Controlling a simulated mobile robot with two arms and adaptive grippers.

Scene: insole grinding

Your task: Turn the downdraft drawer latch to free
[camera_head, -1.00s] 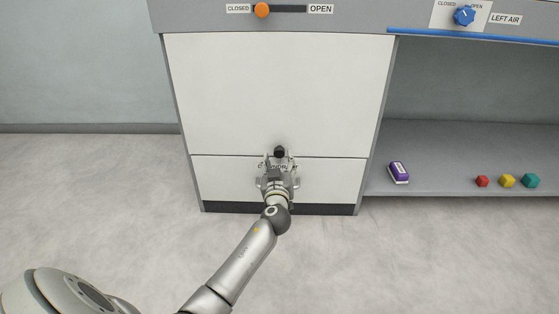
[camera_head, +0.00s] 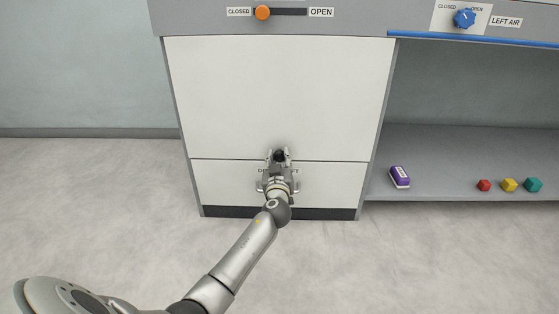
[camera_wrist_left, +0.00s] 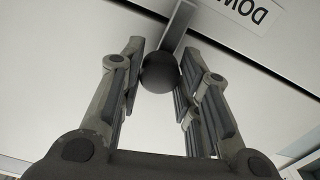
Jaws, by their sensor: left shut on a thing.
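The downdraft drawer latch has a dark ball knob (camera_wrist_left: 160,72) on a flat grey metal bar (camera_wrist_left: 178,28) in the left wrist view. In the head view the knob (camera_head: 279,155) is a small dark spot near the seam above the drawer front. My left gripper (camera_head: 279,157) reaches up to it from below, and its fingers (camera_wrist_left: 160,80) are shut on the knob from both sides. The white drawer front (camera_head: 225,188) lies flush under the larger panel. Its label is partly hidden by my gripper. My right gripper is not in view.
Above is a large white panel (camera_head: 280,90) and an orange slider knob (camera_head: 262,13) at the CLOSED end. A blue knob (camera_head: 464,18) is at upper right. A purple block (camera_head: 399,177) and small red, yellow and teal blocks sit on the right shelf (camera_head: 440,188). The floor is clear.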

